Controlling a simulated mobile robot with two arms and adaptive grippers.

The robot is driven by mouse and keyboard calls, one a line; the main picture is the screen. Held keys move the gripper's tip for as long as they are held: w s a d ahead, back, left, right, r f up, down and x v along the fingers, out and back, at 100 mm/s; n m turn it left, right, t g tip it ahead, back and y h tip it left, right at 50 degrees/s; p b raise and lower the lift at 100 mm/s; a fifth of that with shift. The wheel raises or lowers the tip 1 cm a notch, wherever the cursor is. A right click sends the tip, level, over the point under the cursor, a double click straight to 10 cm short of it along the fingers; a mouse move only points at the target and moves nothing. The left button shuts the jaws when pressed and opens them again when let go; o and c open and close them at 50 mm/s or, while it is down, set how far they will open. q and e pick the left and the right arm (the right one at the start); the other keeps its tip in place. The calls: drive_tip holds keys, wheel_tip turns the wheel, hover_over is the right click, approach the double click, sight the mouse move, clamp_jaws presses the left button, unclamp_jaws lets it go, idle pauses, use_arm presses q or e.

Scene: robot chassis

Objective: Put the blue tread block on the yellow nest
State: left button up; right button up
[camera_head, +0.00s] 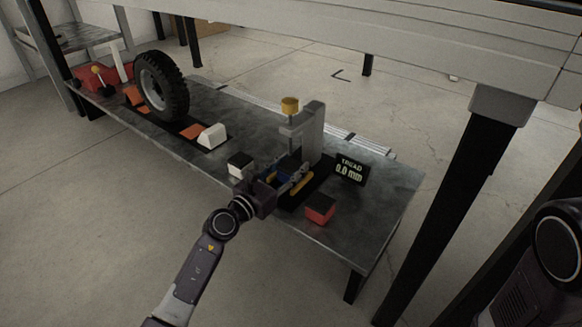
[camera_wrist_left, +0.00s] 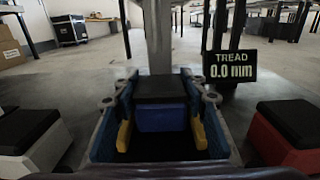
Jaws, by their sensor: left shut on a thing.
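The blue tread block (camera_wrist_left: 160,118) has a black top and sits between my left gripper's two fingers in the left wrist view. My left gripper (camera_head: 285,179) is shut on it; in the head view only a bit of blue shows between the fingers. The yellow nest shows as a yellow bar (camera_head: 302,184) beside the gripper. In the left wrist view, yellow bars of the nest (camera_wrist_left: 199,134) flank the block. The block is low between them; I cannot tell whether it touches the base. My right gripper is out of view.
A grey gauge stand (camera_head: 312,130) with a yellow knob rises just behind. A sign reading TREAD 0.0 mm (camera_head: 350,170) stands to its right. A black-topped white block (camera_head: 240,165) and red block (camera_head: 320,209) flank the gripper. A tire (camera_head: 162,86) stands farther left on the bench.

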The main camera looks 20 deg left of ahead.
use_arm(q)
drive_tip(key=shift+f, duration=0.1)
drive_tip(key=o, duration=1.2)
drive_tip(key=shift+o, duration=0.2)
drive_tip(key=shift+r, duration=0.2)
drive_tip(key=p+v, duration=0.1)
drive_tip(key=v, duration=1)
drive_tip(key=shift+f, duration=0.15)
drive_tip(key=shift+s+a, duration=0.2)
drive_tip(key=shift+s, duration=0.25)
